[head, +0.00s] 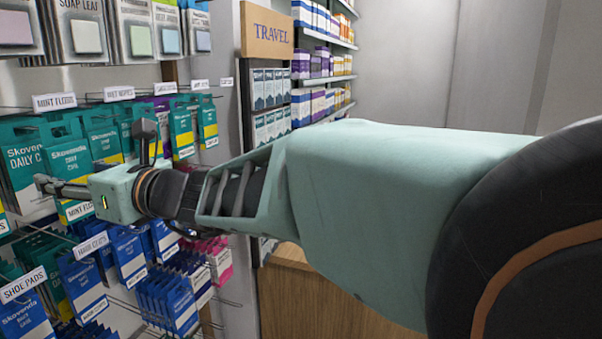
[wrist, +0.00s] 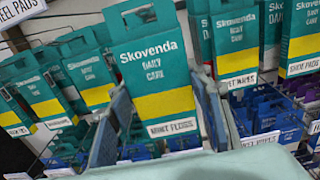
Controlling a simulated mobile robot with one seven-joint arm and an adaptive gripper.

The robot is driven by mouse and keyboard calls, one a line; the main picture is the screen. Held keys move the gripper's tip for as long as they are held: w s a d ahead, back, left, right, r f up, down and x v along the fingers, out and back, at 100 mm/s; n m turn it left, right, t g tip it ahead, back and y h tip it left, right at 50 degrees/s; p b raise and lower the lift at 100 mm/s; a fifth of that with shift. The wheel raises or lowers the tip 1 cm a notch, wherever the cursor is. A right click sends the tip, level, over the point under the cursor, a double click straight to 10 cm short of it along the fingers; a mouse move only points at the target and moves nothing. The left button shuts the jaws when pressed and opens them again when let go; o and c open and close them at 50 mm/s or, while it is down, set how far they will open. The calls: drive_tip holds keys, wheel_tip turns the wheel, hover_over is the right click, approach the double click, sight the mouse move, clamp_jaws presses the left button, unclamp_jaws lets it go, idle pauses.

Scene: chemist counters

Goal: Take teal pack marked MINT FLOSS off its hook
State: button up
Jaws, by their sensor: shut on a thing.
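The teal MINT FLOSS pack (wrist: 155,55), with a yellow band and a white name strip, stands upright in the middle of the wrist view. My gripper (wrist: 162,100) has one finger along each side edge of its lower half and is shut on it. In the head view my gripper (head: 62,188) reaches left into the rack, in front of the teal pack (head: 70,158). A MINT FLOSS tag (head: 54,101) sits on a hook just above. The pack's hang hole is near the top edge of the wrist view; whether the hook still passes through it is unclear.
Similar teal packs hang close by on the left (wrist: 85,70) and right (wrist: 235,45). Blue packs (head: 82,285) hang on the hooks below, with soap leaf packs (head: 80,30) above. A TRAVEL sign (head: 272,33) and stocked shelves stand to the right.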

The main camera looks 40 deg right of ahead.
drive_tip(key=shift+s+d+r, duration=0.2)
drive_tip(key=shift+d+r, duration=0.1)
drive_tip(key=p+v, duration=0.1)
drive_tip(key=v, duration=0.5)
drive_tip(key=shift+s+d, duration=0.2)
drive_tip(key=shift+s, duration=0.15)
idle(0.3)
